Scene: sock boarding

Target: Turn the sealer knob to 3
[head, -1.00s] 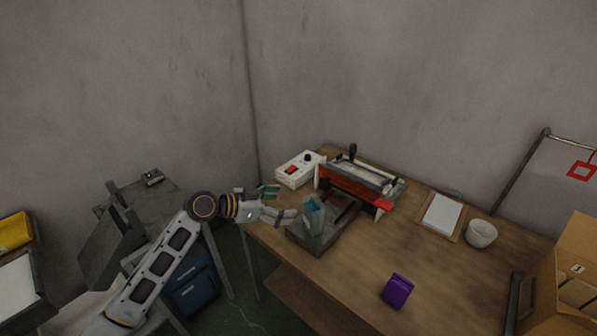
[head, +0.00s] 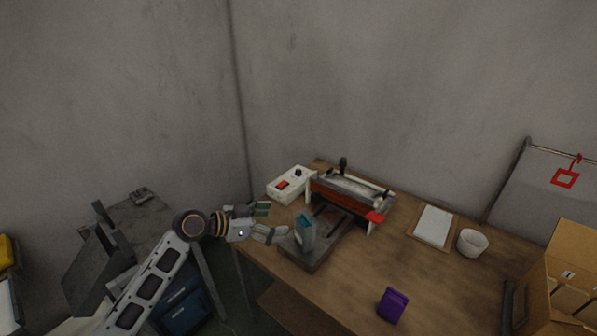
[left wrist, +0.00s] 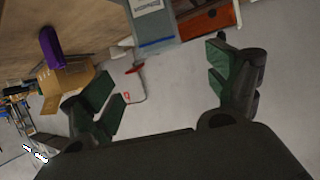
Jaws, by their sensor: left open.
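The sealer (head: 350,192), with an orange-red body and a pale top, stands at the back of the wooden bench. A white control box (head: 284,194) with a red switch (head: 283,185) sits at its left. The black knob (head: 298,173) is on the box's top; its setting and numbers are too small to read. My left gripper (head: 267,222) is open and empty, in front of the box and apart from the knob. Its open green-padded fingers (left wrist: 160,88) also show in the left wrist view; the knob does not. My right gripper is out of view.
A grey and teal packet (head: 304,229) stands upright on a dark base just right of my left gripper. A purple pouch (head: 393,305), clipboard (head: 434,226), white bowl (head: 472,242) and cardboard box (head: 570,275) are further right. The middle of the bench is clear.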

